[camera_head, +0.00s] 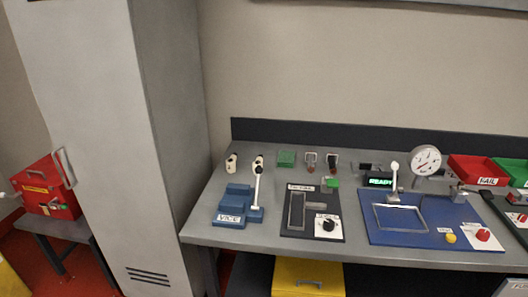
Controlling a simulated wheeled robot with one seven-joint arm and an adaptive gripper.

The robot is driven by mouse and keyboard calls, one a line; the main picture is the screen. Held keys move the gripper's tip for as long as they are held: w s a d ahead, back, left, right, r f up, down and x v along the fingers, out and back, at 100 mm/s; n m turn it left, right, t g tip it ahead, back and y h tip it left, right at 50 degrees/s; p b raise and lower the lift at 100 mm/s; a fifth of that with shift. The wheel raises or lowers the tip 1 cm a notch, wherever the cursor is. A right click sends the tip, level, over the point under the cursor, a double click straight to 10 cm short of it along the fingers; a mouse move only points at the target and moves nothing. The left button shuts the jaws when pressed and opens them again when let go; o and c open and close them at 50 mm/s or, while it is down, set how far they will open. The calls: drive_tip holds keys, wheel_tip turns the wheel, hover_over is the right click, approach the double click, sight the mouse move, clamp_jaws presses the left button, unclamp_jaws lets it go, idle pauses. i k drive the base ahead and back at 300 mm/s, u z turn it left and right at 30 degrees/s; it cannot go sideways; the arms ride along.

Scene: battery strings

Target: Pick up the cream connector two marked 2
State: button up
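Two small cream pieces with dark spots stand at the back left of the grey bench (205,225). The left cream piece (231,161) is in plain sight. The right cream piece (259,159) is partly hidden behind the black knob of the vice's upright white lever (256,188). Any number on either piece is too small to read, so I cannot tell which is marked 2. My gripper is not in view.
The blue vice (232,203) stands in front of the cream pieces. A green block (287,158) and small clamp-like parts (310,160) are to their right. A black fixture (295,230) and blue test plate (430,238) lie further right. A tall grey cabinet (110,110) borders the bench's left.

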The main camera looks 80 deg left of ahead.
sight(259, 161)
drive_tip(key=u, duration=0.1)
drive_tip(key=k, duration=0.6)
drive_tip(key=u, duration=2.45)
